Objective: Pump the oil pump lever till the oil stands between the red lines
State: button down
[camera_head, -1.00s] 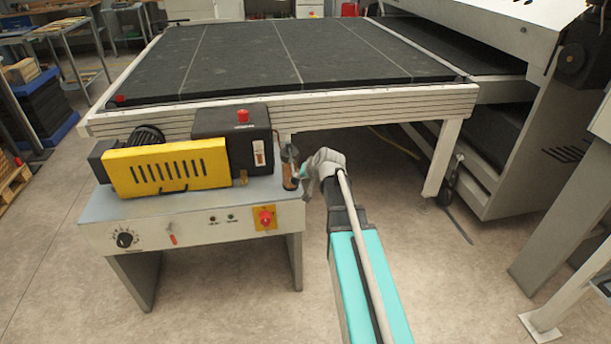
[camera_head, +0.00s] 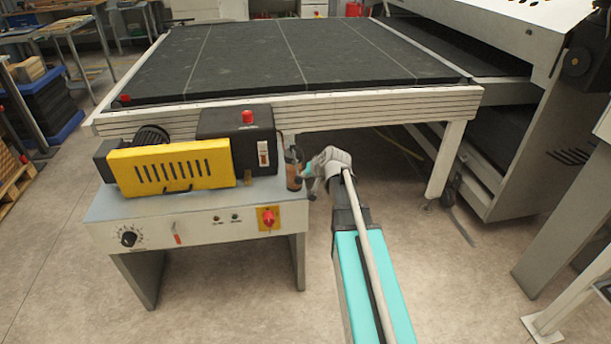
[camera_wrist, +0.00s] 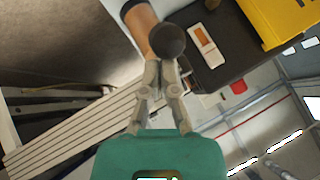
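The oil pump (camera_head: 293,175) is an amber cylinder with a dark top at the right end of the grey machine bench. It also shows in the wrist view (camera_wrist: 139,24). The lever's round dark knob (camera_wrist: 167,41) sits at the tips of my gripper (camera_wrist: 161,72), whose fingers are close together and appear shut on the lever. The lever's rod is hidden. In the head view my gripper (camera_head: 309,184) is just right of the pump. The oil gauge (camera_head: 263,153) is a pale plate on the black box; its orange window shows in the wrist view (camera_wrist: 204,40), too small to read against red lines.
Left of the black box (camera_head: 222,123) is a yellow cover (camera_head: 170,168). A knob, switches and a red switch on a yellow plate (camera_head: 268,218) are on the bench front. The black conveyor bed (camera_head: 290,60) is behind. The floor right of the bench is open.

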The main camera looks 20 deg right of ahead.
jog(key=p+v, duration=0.8)
jog(key=v, duration=0.4)
jog(key=shift+w+d+r+p, duration=0.25)
jog(key=shift+d+r+p, duration=0.05)
jog(key=shift+d, duration=0.15)
dwell(1.1)
jog(key=s+a+f+n+g+h, duration=0.1)
jog(key=s+a+f+n+g, duration=0.1)
jog(key=s+a+g, duration=0.2)
jog(key=s+a+f+n+g+h, duration=0.1)
jog(key=s+a+f+n+g, duration=0.1)
jog(key=s+a, duration=0.9)
jog(key=a+f+g, duration=0.1)
jog(key=a+g, duration=0.1)
jog(key=shift+f+n+g+h, duration=0.3)
jog(key=shift+n+g, duration=0.1)
